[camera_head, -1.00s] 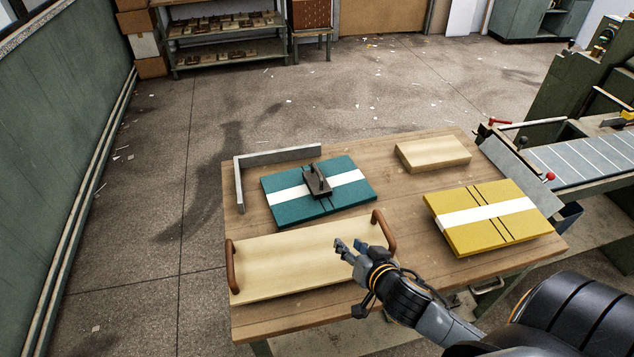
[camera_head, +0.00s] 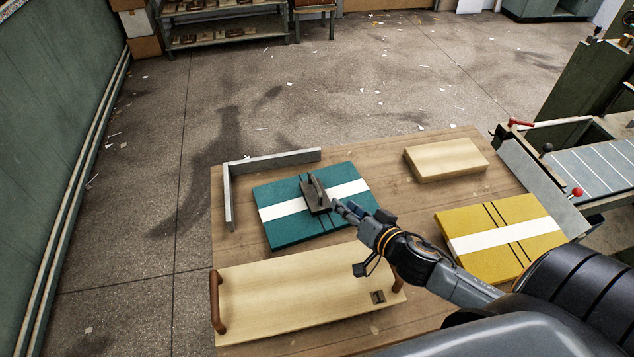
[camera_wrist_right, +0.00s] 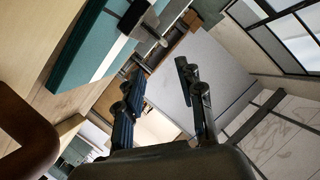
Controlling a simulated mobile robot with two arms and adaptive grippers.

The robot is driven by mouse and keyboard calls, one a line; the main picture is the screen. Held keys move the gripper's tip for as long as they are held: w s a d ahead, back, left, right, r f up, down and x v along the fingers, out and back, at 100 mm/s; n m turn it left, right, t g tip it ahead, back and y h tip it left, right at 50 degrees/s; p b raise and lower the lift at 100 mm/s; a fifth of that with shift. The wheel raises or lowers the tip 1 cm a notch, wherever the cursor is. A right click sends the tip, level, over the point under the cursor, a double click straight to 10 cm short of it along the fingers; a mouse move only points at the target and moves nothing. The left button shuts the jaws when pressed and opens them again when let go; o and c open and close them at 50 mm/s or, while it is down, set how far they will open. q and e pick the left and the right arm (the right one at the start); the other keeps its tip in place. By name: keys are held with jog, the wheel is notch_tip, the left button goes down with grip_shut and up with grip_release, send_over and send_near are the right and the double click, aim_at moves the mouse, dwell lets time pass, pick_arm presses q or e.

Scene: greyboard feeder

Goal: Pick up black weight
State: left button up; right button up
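The black weight (camera_head: 316,196) has an upright handle and stands on the white band of the teal stack (camera_head: 285,229). My right gripper (camera_head: 362,211) is just to the right of the weight, with its fingers pointing towards it. In the right wrist view the fingers (camera_wrist_right: 160,90) are apart with nothing between them. A dark piece at the top of that view, on the teal stack's pale band, looks like the weight (camera_wrist_right: 133,18). Whether a fingertip touches the weight cannot be told. My left gripper is not in view.
The wooden table (camera_head: 420,205) also bears a grey L-shaped fence (camera_head: 270,162), a pale board (camera_head: 290,290) with brown handles, a plain pale block (camera_head: 445,160) and a yellow stack (camera_head: 495,262). A green machine (camera_head: 590,80) stands at the right.

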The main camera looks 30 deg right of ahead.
jog(key=p, duration=0.1)
send_near(315, 182)
jog(key=shift+w+f, duration=0.7)
jog(key=shift+w, duration=0.2)
jog(key=shift+x, duration=1.15)
jog(key=shift+w+d+f, duration=0.1)
jog(key=shift+w+f, duration=0.1)
jog(key=shift+w, duration=0.15)
jog(key=shift+w+p, duration=0.3)
jog(key=shift+p, duration=0.05)
jog(key=x, duration=0.3)
jog(key=shift+w+a+p, duration=0.15)
jog(key=shift+a+p, duration=0.1)
jog(key=shift+p, duration=0.15)
jog(key=shift+w+f, duration=0.2)
jog(key=shift+w, duration=0.25)
jog(key=shift+c, duration=0.7)
grip_shut()
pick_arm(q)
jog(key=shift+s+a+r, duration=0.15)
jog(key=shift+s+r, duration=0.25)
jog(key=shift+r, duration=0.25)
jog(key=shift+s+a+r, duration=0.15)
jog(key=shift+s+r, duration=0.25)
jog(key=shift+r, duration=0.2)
